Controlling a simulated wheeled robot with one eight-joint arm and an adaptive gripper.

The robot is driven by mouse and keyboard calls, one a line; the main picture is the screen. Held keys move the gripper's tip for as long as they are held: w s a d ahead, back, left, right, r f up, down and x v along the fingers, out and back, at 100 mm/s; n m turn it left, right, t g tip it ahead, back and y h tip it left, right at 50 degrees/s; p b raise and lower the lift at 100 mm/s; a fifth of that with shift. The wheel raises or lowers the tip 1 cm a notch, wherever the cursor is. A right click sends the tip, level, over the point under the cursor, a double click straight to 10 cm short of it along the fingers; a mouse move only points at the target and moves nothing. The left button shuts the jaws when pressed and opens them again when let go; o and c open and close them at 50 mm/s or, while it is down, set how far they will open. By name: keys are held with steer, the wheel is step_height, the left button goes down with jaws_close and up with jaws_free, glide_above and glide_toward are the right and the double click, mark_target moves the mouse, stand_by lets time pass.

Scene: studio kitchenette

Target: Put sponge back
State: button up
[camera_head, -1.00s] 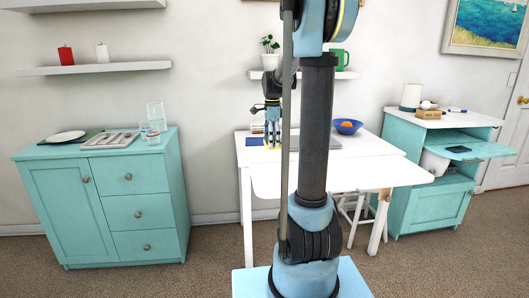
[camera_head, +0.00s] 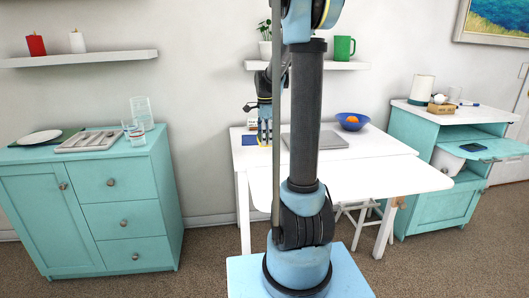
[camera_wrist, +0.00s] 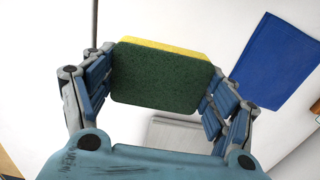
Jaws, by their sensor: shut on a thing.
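A sponge with a green scouring side and a yellow edge (camera_wrist: 160,78) is in the wrist view, between the two blue fingers of my gripper (camera_wrist: 158,90). My gripper is shut on it from both sides. In the head view my gripper (camera_head: 265,132) points down over the left part of the white table (camera_head: 375,176). Only a thin yellow sliver of the sponge (camera_head: 265,147) shows below the fingers there. I cannot tell whether the sponge touches the table. My arm column hides part of the table.
A blue flat item (camera_wrist: 277,60) lies beside the sponge in the wrist view. A grey laptop (camera_head: 325,140) and a blue bowl with orange fruit (camera_head: 352,121) are on the table. Teal cabinets stand left (camera_head: 95,205) and right (camera_head: 437,207). A shelf (camera_head: 345,66) hangs above the table.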

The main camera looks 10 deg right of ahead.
mark_target(265, 155)
steer(key=shift+d+f, duration=0.1)
steer(key=shift+f, duration=2.85)
steer(key=o, duration=1.1)
step_height(265, 155, up, 12)
steer(key=shift+r, duration=0.1)
